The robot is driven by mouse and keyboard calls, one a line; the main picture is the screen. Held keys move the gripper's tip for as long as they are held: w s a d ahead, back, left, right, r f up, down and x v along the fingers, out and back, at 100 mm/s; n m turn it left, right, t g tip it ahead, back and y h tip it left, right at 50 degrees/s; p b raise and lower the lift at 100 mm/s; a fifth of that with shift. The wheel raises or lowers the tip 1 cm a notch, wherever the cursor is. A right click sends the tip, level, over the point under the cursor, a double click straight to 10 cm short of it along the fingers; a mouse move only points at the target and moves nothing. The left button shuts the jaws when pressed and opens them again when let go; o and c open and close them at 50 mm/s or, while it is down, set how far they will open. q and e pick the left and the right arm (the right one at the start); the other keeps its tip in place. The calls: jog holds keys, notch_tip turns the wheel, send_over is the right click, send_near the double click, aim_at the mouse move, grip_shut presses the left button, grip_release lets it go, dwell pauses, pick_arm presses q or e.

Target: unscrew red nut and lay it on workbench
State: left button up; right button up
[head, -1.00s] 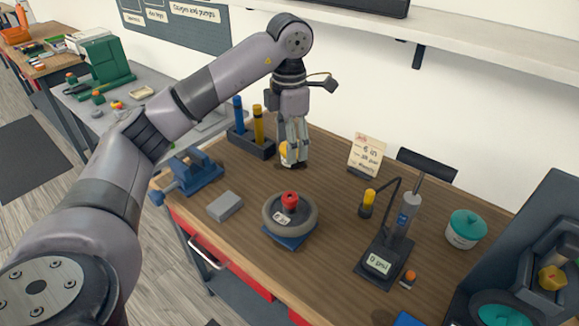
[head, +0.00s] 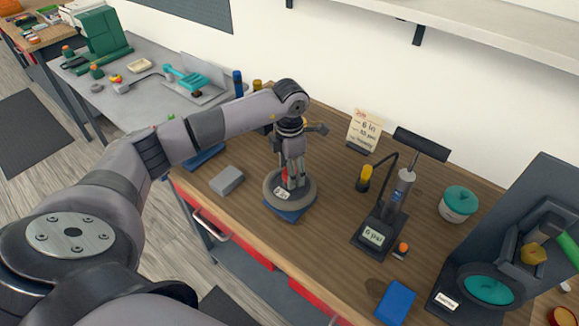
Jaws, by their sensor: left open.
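The red nut (head: 285,173) sits at the centre of a small grey wheel (head: 308,200) with a dark tyre. The wheel lies flat on a blue stand on the wooden workbench (head: 270,235). My left gripper (head: 292,183) points down over the wheel's centre, open. Its fingers are beside the nut and hide much of it; whether they touch it I cannot tell. My right gripper is not in view.
A grey block (head: 227,180) lies left of the wheel. A pump with a gauge (head: 373,234) stands to the right, with a teal-lidded jar (head: 458,204) beyond. A blue box (head: 395,302) is near the front edge. Bare wood lies between wheel and pump.

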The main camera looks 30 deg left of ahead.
pick_arm(q)
jog(key=shift+f, duration=0.2)
jog(key=c, duration=1.2)
jog(key=n, duration=0.5)
jog(key=shift+p, duration=0.4)
jog(key=shift+c, duration=0.2)
jog(key=n+p, duration=0.1)
jog(key=n, duration=0.4)
jog(key=shift+r+n, duration=0.1)
jog(key=shift+n, duration=0.3)
jog(key=n+p, duration=0.1)
jog(key=n, duration=0.4)
jog(key=shift+n+p, duration=0.4)
jog(key=n+p, duration=0.1)
jog(key=n, duration=0.2)
jog(key=shift+n, duration=1.2)
